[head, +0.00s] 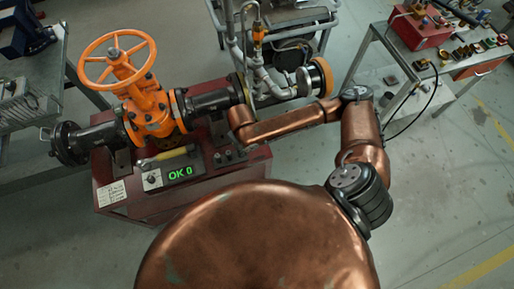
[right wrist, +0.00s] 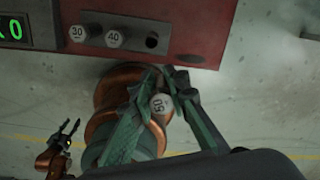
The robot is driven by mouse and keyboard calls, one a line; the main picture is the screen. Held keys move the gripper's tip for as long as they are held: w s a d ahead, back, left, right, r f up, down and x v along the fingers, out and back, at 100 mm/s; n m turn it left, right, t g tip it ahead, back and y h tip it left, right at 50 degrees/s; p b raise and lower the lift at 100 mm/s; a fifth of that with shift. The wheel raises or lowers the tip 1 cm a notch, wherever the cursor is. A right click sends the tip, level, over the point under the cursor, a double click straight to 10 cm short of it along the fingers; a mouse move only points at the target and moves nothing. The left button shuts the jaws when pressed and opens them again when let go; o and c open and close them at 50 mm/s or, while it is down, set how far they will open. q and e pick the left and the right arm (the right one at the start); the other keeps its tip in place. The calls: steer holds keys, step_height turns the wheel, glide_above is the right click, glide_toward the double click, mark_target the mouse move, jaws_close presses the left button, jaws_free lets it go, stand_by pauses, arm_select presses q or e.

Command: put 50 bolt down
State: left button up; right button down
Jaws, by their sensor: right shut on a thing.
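My right gripper (right wrist: 163,88) is shut on the 50 bolt (right wrist: 162,104), whose pale round head marked 50 shows between the dark green fingers in the right wrist view. The bolt is beside the edge of the red bench, apart from the panel holes. The 30 bolt (right wrist: 78,34) and the 40 bolt (right wrist: 114,39) sit in the panel, with an empty dark hole (right wrist: 152,41) to their right. In the head view my right arm reaches to the bench's right end and its fingers cannot be made out. My left gripper (right wrist: 70,128) is open and empty at the left of the right wrist view.
The red bench (head: 120,213) carries an orange gate valve (head: 150,113) with a handwheel (head: 117,60), black flanged pipes and a display (head: 180,173) reading OK 0. A yellow-handled tool (head: 170,154) lies behind the display.

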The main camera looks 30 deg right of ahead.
steer(key=b, duration=0.1)
glide_above(257, 151)
steer(key=f, duration=0.6)
steer(key=shift+a+f, duration=0.25)
steer(key=f, duration=0.2)
steer(key=f+b, duration=0.1)
steer(key=shift+w+d+f, duration=0.1)
steer(key=shift+d+f, duration=0.15)
steer(key=shift+f, duration=0.15)
steer(key=shift+r, duration=0.1)
steer(key=c, duration=2.4)
jaws_free()
steer(key=o, duration=0.6)
steer(key=shift+c, duration=0.2)
step_height(257, 151, up, 12)
steer(key=p, duration=0.2)
steer(key=shift+s, duration=0.25)
steer(key=shift+a, duration=0.1)
